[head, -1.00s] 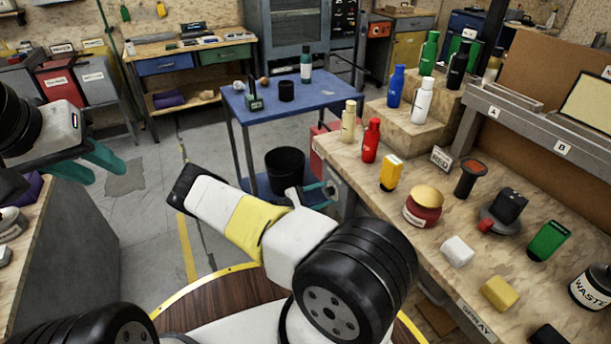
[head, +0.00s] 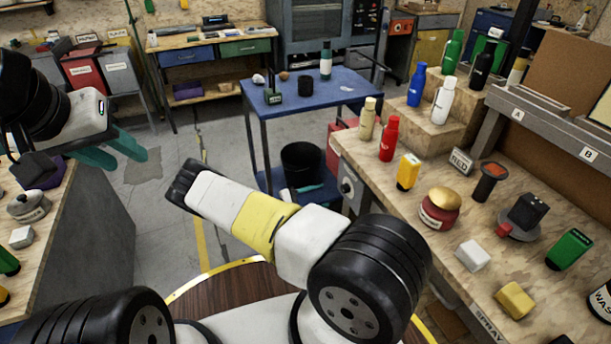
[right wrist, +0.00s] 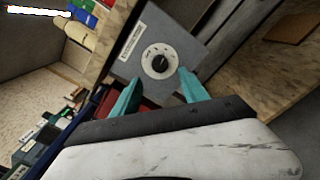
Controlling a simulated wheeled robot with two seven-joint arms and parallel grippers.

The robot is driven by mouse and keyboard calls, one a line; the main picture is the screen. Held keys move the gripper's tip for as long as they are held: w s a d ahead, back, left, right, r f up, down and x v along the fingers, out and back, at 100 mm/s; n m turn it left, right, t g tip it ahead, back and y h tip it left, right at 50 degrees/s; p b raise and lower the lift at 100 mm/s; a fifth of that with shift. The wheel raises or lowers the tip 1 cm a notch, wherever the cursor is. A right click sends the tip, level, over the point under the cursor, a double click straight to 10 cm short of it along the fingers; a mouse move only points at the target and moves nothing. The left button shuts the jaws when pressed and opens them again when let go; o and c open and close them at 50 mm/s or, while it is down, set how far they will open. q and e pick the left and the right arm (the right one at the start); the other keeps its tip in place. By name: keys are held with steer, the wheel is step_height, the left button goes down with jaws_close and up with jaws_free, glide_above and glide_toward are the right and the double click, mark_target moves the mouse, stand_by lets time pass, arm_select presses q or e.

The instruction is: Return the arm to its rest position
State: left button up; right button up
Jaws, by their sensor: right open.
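My right arm (head: 255,220), white with a yellow band and black joints, is bent across the lower middle of the head view. Its gripper is mostly hidden behind the arm there; a small teal piece by the black bin may be a fingertip. In the right wrist view my right gripper (right wrist: 158,88) is open and empty, its teal fingers apart. A grey box with a black dial (right wrist: 160,64) shows beyond and between the fingers; I cannot tell the distance. My left gripper (head: 126,160) is at the left, teal fingers apart, holding nothing visible, near the left bench.
The right bench (head: 440,255) holds several bottles, jars and blocks close to my right arm. A blue table (head: 330,95) with a black bin (head: 302,165) beneath stands ahead. The left bench (head: 85,235) flanks the open grey floor (head: 165,205).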

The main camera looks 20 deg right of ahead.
steer(key=s+a+r+m+g+y, duration=0.1)
steer(key=s+a+r+m+y, duration=0.3)
steer(key=r, duration=0.6)
steer(key=s+a+r+m+g+y, duration=0.1)
steer(key=s+r+m+y, duration=0.1)
steer(key=r+y, duration=0.6)
steer(key=s+a+r+m+g+y, duration=0.1)
steer(key=s+a+r+m+y, duration=0.25)
steer(key=r, duration=0.75)
steer(key=s+a+r+t+y, duration=0.2)
steer(key=s+r+t, duration=0.1)
steer(key=s+r, duration=0.4)
steer(key=s+a+r+t+y, duration=0.2)
steer(key=s+a+r+t, duration=0.1)
steer(key=s+r, duration=0.5)
steer(key=shift+s+r+t+y, duration=0.25)
steer(key=shift+r+t+y, duration=0.1)
steer(key=shift+r+t, duration=0.5)
